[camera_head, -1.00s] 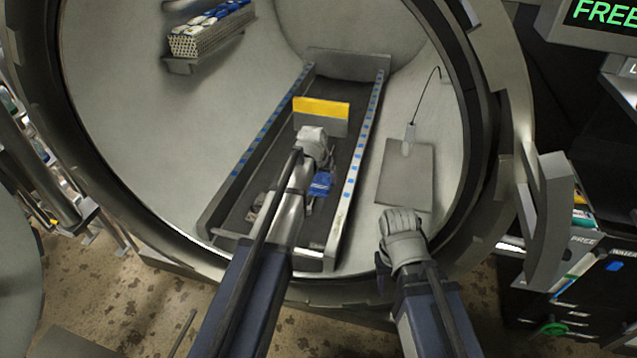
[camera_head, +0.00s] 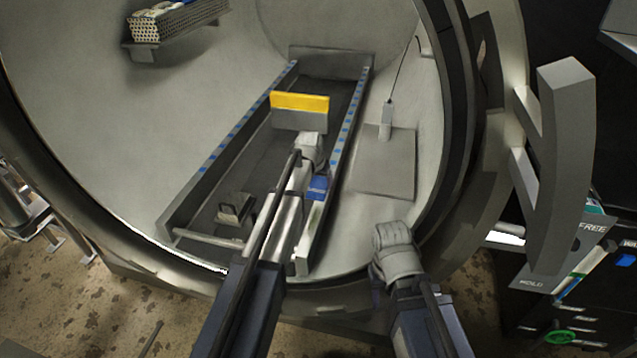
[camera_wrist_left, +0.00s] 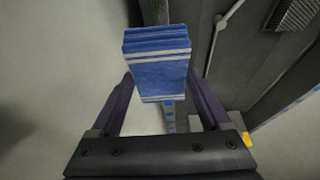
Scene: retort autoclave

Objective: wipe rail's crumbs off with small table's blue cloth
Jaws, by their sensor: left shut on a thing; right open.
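The blue cloth (camera_head: 317,187), folded and white-striped, is in my left gripper (camera_head: 315,174). In the left wrist view the cloth (camera_wrist_left: 158,70) sits between the two dark fingers. My left gripper is shut on it. The cloth is over the near part of the right-hand rail (camera_head: 345,135), which has blue squares along its top; I cannot tell whether it touches. Blue marks of the rail (camera_wrist_left: 168,118) show beneath the cloth in the wrist view. Crumbs cannot be made out clearly; the cloth and arm hide part of the rail. My right gripper (camera_head: 392,240) is open and empty at the chamber mouth.
The left-hand rail (camera_head: 225,145) and a yellow-topped plate (camera_head: 300,102) stand inside the round chamber. A small dark object (camera_head: 234,208) lies between the rails. A grey panel (camera_head: 385,165) and a wired probe (camera_head: 386,120) are on the right wall. A perforated rack (camera_head: 175,25) is at upper left.

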